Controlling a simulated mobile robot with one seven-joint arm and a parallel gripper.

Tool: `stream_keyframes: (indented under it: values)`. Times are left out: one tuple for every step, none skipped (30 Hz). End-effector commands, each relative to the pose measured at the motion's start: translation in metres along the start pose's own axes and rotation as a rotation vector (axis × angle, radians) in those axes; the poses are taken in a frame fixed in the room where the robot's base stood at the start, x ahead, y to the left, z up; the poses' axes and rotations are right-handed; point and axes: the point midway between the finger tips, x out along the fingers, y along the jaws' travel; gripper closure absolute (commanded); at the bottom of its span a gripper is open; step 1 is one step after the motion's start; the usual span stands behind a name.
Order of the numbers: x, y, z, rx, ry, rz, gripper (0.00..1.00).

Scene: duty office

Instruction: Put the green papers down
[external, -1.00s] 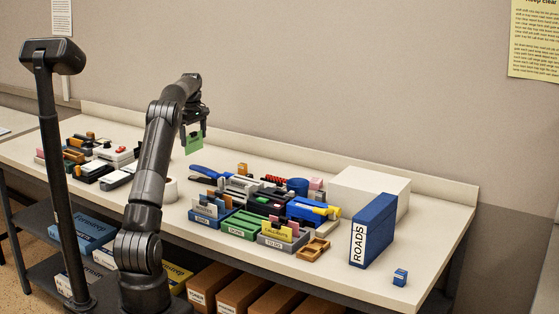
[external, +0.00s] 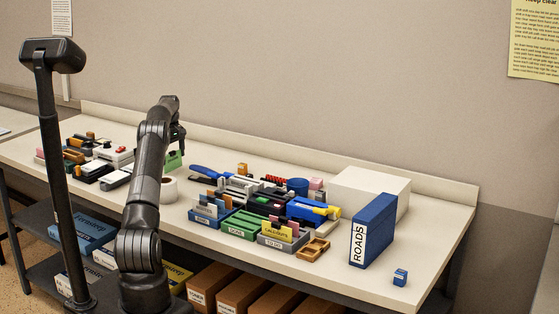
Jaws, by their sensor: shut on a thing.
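The green papers (external: 174,160) show as a small green patch just below my gripper (external: 177,146), at the back left-centre of the bench in the external view. My gripper is shut on the green papers. They are low over the bench top, behind the white roll; I cannot tell whether they touch the surface. My own arm hides part of the gripper and of the papers' left side.
A white roll (external: 169,190) stands just in front of the papers. Several blue, green and grey trays, including a green tray (external: 241,227), crowd the middle. A blue ROADS binder (external: 373,232) and a white box (external: 371,190) stand right. The bench's front right is mostly clear.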

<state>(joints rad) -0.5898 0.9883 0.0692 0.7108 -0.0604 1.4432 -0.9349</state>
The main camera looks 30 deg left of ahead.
Motion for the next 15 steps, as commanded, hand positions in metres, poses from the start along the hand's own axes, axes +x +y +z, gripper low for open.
stream_keyframes:
  values:
    - [0.0061,-0.0004,0.0000,0.000,-0.001,-0.001,0.27]
    - [0.0079,-0.0004,0.0000,0.000,0.000,-0.001,0.27]
    - [0.0089,-0.0003,-0.0001,0.000,0.000,0.000,0.27]
    - [0.0089,-0.0002,-0.0001,0.000,0.001,0.000,0.27]
    - [0.0086,-0.0002,-0.0002,0.000,0.001,0.000,0.27]
    - [0.0085,-0.0001,-0.0002,0.000,0.001,0.000,0.27]
    - [0.0086,-0.0002,-0.0002,0.000,0.001,0.000,0.27]
    - [0.0086,-0.0001,-0.0001,0.000,0.001,0.000,0.27]
    - [0.0088,-0.0002,-0.0001,0.000,0.001,0.000,0.27]
    - [0.0093,-0.0002,-0.0001,0.000,0.001,0.000,0.27]
    - [0.0101,-0.0002,0.0000,0.000,0.001,0.000,0.27]
    - [0.0115,-0.0002,0.0000,0.000,0.000,0.000,0.27]
    - [0.0120,-0.0001,0.0000,0.000,0.001,0.000,0.04]
    - [0.0117,-0.0001,-0.0001,0.000,0.001,0.000,0.02]
    - [0.0116,-0.0001,-0.0001,0.000,0.001,0.000,0.00]
